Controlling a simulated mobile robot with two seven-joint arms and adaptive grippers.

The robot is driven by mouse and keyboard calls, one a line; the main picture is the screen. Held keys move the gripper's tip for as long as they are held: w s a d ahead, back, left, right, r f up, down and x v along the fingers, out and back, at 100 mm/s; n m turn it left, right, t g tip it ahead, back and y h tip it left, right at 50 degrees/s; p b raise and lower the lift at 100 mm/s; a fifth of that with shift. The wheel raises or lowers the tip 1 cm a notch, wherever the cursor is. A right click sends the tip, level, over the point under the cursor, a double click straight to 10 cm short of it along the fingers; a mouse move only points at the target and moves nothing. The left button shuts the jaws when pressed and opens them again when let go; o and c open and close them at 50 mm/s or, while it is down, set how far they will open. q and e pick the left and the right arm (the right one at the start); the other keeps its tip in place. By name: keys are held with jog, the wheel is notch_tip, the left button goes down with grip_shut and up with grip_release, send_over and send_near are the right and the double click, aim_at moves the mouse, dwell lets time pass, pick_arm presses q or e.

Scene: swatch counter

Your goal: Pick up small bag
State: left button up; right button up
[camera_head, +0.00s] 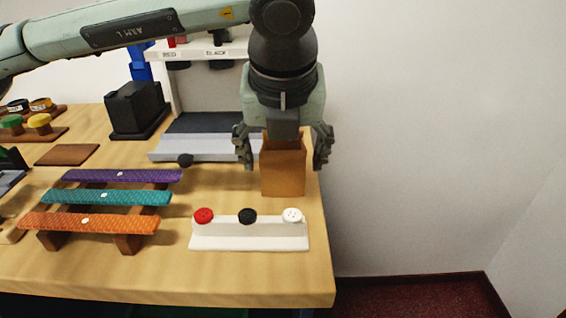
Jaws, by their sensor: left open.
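The small bag (283,176) is a brown, upright, paper-like bag near the right edge of the wooden counter. My left gripper (283,160) comes down over it from above. Its two fingers are spread, one on each side of the bag's upper part, with the right finger near the counter's right edge. The fingers look apart from the bag's sides, though I cannot tell the exact gap. The gripper body hides the bag's top. My right gripper is not in view.
In front of the bag, a white stand (249,236) holds a red, a black and a white button-like piece. Purple, teal and orange strips lie on a wooden rack (127,243) at left. A black box (136,107) and labelled white shelf (203,53) stand behind. Right of the counter is open floor.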

pick_arm(q)
jog(key=c, duration=0.8)
jog(key=shift+c, duration=0.2)
jog(key=shift+r, duration=0.65)
notch_tip(320, 180, up, 3)
jog(key=shift+f+b, duration=0.2)
jog(key=shift+b, duration=0.15)
jog(key=a+r, duration=0.3)
jog(key=a, duration=0.2)
jog(key=s+a+r+b, duration=0.1)
jog(key=a+r, duration=0.3)
jog(key=a, duration=0.2)
jog(key=shift+s+a, duration=0.25)
jog(key=shift+a, duration=0.05)
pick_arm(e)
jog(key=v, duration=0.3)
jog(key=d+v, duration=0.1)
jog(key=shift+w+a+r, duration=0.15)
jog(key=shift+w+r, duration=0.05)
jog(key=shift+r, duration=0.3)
